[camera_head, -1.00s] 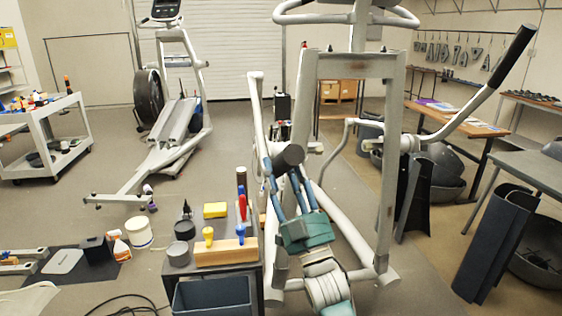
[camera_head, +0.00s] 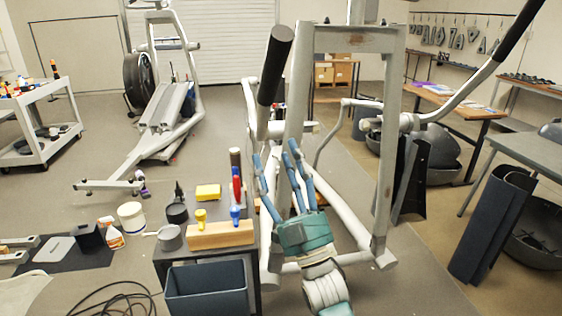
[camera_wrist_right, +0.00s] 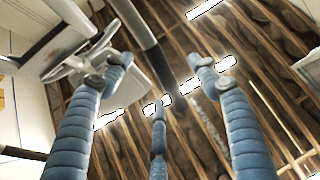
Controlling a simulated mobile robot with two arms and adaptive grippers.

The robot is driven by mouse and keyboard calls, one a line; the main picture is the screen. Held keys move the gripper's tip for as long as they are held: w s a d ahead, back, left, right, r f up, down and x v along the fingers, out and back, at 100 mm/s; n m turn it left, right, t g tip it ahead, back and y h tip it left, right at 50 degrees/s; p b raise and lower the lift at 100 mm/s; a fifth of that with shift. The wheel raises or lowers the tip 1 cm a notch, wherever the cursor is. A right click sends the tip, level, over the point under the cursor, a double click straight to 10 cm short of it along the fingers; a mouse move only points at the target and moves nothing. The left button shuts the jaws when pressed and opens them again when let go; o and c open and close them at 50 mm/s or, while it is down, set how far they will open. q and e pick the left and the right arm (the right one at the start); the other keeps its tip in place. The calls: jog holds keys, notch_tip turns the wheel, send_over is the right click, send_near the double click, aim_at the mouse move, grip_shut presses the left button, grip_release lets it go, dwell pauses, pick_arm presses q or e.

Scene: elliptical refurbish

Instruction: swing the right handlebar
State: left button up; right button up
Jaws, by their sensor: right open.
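The grey elliptical frame (camera_head: 390,150) stands ahead of me. Its handlebar on the picture's left has a black grip (camera_head: 272,70) that points up. The other handlebar (camera_head: 462,108) slants up to the right and ends in a black grip (camera_head: 520,28). My right gripper (camera_head: 277,152), with blue fingers, is open and empty below the left-hand black grip, apart from it in the picture. In the right wrist view, a dark bar (camera_wrist_right: 150,42) shows beyond the spread fingers (camera_wrist_right: 160,75). My left gripper is not in view.
A small table (camera_head: 165,255) with a wooden block (camera_head: 220,235), tools and a dark bin (camera_head: 207,290) stands close on the left. Another exercise machine (camera_head: 165,110) and a cart (camera_head: 38,125) are behind. Dark panels (camera_head: 492,225) lean at right.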

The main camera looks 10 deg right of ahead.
jog(key=v, duration=1.2)
jog(key=shift+w, duration=0.1)
jog(key=w+f+m+g+h, duration=0.15)
jog(key=f+g, duration=0.25)
jog(key=f, duration=1.1)
jog(key=w+f+g+h, duration=0.1)
jog(key=w+f+g, duration=0.15)
jog(key=f, duration=1.25)
jog(key=s+d+f+g+h, duration=0.1)
jog(key=s+f+g, duration=0.3)
jog(key=f, duration=0.8)
jog(key=s+d+f+g+h, duration=0.1)
jog(key=s+f+g, duration=0.2)
jog(key=s+f, duration=0.55)
jog(key=s+d+f+g, duration=0.3)
jog(key=s+f, duration=0.6)
jog(key=s, duration=0.3)
jog(key=s+d+f+g+h, duration=0.1)
jog(key=s+f+g, duration=0.3)
jog(key=s+f, duration=0.4)
jog(key=s+d+f+g+h, duration=0.1)
jog(key=s+d+f+g, duration=0.3)
jog(key=s+f, duration=0.5)
jog(key=s, duration=0.8)
jog(key=shift+s+d+f+m, duration=0.25)
jog(key=shift+d+f+m, duration=0.05)
jog(key=shift+d+m, duration=0.05)
